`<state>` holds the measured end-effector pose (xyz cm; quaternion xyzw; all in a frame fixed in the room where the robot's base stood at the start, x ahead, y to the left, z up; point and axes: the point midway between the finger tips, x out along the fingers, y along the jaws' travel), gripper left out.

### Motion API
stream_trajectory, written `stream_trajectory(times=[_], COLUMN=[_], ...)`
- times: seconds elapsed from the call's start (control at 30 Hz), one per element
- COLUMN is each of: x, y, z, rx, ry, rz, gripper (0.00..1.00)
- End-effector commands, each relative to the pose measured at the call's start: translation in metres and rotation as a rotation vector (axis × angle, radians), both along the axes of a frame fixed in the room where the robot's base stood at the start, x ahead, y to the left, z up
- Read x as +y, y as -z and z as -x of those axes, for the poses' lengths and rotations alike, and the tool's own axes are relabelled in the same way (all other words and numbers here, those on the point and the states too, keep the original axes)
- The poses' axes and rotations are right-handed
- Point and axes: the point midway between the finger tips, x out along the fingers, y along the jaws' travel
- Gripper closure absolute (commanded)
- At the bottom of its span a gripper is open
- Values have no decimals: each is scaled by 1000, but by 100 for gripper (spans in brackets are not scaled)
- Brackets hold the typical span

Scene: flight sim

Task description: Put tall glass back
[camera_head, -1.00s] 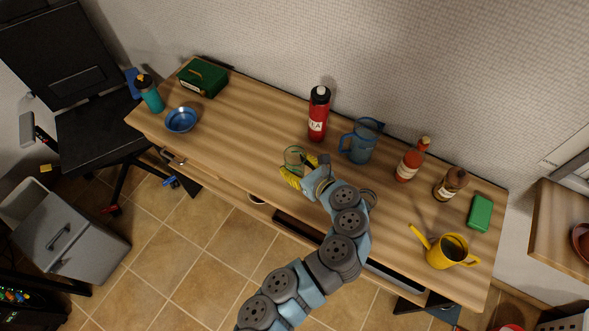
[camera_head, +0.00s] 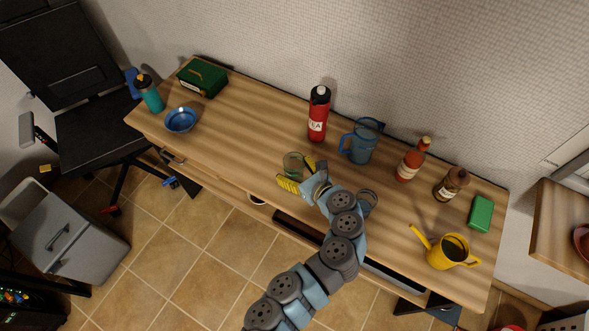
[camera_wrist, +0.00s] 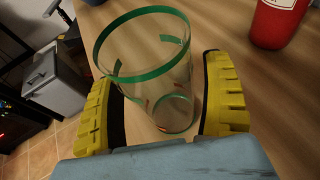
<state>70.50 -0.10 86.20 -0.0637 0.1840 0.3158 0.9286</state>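In the wrist view the yellow fingers of my gripper (camera_wrist: 163,100) stand wide on either side of the glass. A gap shows by the right finger; the glass wall overlaps the left finger, so contact there is unclear.
The red tea bottle (camera_head: 319,115) and blue pitcher (camera_head: 361,142) stand behind to the right. Sauce bottle (camera_head: 412,160), brown bottle (camera_head: 451,184), green box (camera_head: 480,213) and yellow watering can (camera_head: 447,251) fill the right side. The desk between the glass and blue bowl (camera_head: 181,120) is clear.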

Motion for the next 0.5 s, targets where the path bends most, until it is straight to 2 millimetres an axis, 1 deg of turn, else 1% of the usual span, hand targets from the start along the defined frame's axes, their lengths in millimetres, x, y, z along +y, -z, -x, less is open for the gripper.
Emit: stream_trajectory(times=[0.27, 0.37, 0.5], x=[0, 0, -8], y=[0, -4, -7], z=[0, 0, 7], rx=[0, -1, -3], ry=[0, 0, 6], rz=[0, 1, 2], gripper=[16, 16, 16])
